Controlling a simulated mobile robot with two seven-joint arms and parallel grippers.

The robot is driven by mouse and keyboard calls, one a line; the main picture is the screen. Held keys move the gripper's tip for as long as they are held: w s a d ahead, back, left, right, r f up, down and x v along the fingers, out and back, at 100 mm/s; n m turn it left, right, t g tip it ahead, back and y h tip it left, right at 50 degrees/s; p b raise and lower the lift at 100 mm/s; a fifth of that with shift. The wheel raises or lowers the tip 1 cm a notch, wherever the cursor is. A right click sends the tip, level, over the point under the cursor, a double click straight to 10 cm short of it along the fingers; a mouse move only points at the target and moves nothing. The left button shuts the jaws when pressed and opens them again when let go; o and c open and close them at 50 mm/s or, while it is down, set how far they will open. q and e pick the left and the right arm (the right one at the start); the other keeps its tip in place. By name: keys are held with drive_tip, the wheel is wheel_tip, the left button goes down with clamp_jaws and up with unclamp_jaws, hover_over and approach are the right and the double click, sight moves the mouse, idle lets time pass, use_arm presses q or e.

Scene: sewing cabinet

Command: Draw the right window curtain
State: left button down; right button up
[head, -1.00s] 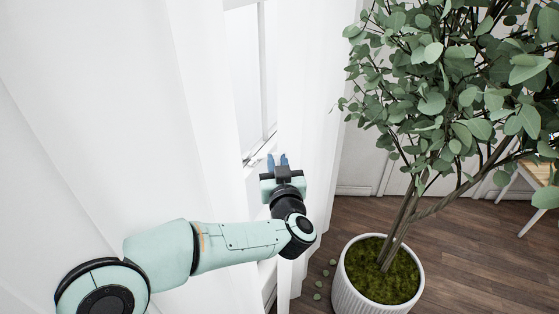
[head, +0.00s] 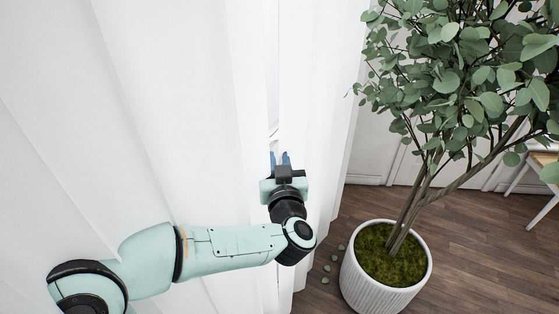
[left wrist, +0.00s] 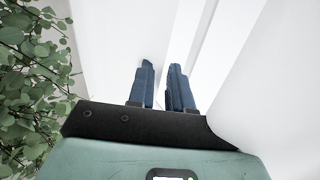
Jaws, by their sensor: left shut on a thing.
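The right window curtain (head: 318,95) hangs as a white pleated sheet beside the plant. My left gripper (head: 279,160) is at its inner edge, at about the middle of the head view. In the left wrist view the two blue fingers (left wrist: 162,88) stand slightly apart with white cloth between them, shut on the curtain's edge. The other white curtain (head: 165,100) fills the left of the head view. A thin strip of window (head: 273,75) shows between the two curtains. My right gripper is not in view.
A leafy tree in a white ribbed pot (head: 385,275) stands close to the right of the curtain and my arm. Its leaves (left wrist: 28,85) also show in the left wrist view. Part of a wooden stool (head: 540,165) is at the far right. Wooden floor (head: 455,260) is open beyond the pot.

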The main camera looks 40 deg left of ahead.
use_arm(q)
drive_tip(key=c, duration=1.2)
unclamp_jaws()
drive_tip(key=shift+s, duration=0.3)
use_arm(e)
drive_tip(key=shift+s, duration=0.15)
use_arm(q)
drive_tip(key=shift+d, duration=0.1)
